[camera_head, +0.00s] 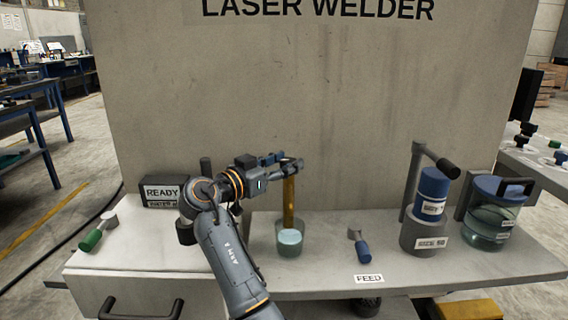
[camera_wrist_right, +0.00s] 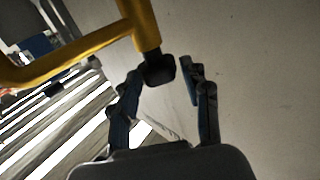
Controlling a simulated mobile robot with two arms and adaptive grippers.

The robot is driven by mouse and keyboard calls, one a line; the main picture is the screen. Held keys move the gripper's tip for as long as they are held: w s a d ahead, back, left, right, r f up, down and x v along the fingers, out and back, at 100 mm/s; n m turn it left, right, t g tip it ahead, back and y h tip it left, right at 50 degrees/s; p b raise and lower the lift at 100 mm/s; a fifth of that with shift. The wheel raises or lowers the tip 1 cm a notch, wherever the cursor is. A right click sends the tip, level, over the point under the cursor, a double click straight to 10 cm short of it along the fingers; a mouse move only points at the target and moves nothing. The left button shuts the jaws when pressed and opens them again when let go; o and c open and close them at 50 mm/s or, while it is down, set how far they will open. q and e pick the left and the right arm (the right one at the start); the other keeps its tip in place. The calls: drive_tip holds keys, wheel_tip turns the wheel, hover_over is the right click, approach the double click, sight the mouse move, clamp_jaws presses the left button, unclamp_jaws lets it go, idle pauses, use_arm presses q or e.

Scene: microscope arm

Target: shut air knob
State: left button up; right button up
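I cannot make out a label reading AIR in either view, so I cannot tell which part is the air knob. A dark round knob (camera_head: 367,306) sits under the table's front edge, below the FEED label (camera_head: 368,278). My right gripper (camera_head: 291,164) is raised over the table, by the top of an amber rod (camera_head: 289,200). In the right wrist view my right gripper (camera_wrist_right: 161,71) has its fingers apart. A black end piece (camera_wrist_right: 159,70) on a yellow bar (camera_wrist_right: 144,22) shows between the fingertips, with a gap to the right finger. My left gripper is out of view.
A blue-handled tool (camera_head: 360,245), a blue cylinder in a grey holder (camera_head: 425,236) and a blue-lidded jar (camera_head: 490,218) stand to the right. A READY box (camera_head: 161,191) and green-handled tool (camera_head: 91,240) are left. The wall closes the back.

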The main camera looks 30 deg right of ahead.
drive_tip(key=shift+o, duration=0.4)
drive_tip(key=v, duration=0.7)
drive_tip(key=shift+a, duration=0.3)
drive_tip(key=shift+s+f, duration=0.1)
